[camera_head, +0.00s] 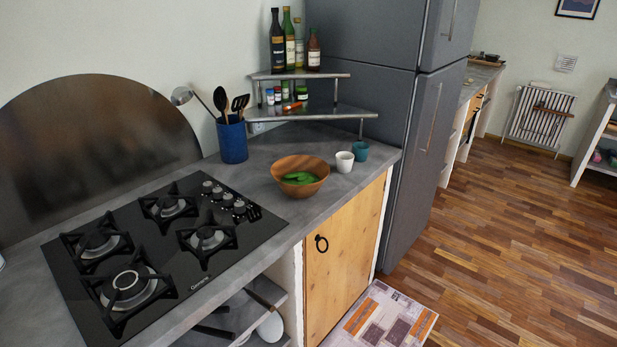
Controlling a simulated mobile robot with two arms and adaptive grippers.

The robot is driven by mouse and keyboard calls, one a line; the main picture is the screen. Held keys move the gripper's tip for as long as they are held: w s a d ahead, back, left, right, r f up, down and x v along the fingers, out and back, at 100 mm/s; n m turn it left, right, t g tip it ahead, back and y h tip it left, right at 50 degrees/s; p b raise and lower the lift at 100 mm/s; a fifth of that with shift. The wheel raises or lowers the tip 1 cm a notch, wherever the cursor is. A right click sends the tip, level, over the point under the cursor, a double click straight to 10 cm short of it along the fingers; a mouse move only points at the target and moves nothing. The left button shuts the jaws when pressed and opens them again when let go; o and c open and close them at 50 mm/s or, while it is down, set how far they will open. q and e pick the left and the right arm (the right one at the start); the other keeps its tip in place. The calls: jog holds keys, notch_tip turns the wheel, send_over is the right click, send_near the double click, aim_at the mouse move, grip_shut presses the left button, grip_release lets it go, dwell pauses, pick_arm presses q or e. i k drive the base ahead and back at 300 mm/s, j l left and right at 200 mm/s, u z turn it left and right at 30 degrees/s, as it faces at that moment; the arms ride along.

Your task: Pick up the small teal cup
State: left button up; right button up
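A small teal cup (361,151) stands upright on the grey counter (262,215), near its far right corner beside the fridge. A white cup (345,162) stands just to its left and slightly in front, close to it or touching; I cannot tell which. Neither of my grippers shows in the head view.
A wooden bowl (300,166) with green items sits left of the cups. A blue utensil holder (232,142) and a two-tier corner shelf (312,112) with bottles stand behind. A black gas hob (165,240) fills the left counter. The grey fridge (398,130) borders the right. Wooden floor (500,240) is open.

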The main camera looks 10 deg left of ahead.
aim_at(360, 152)
jog(key=i+l+u, duration=0.1)
jog(key=i+l, duration=0.65)
jog(key=i, duration=0.2)
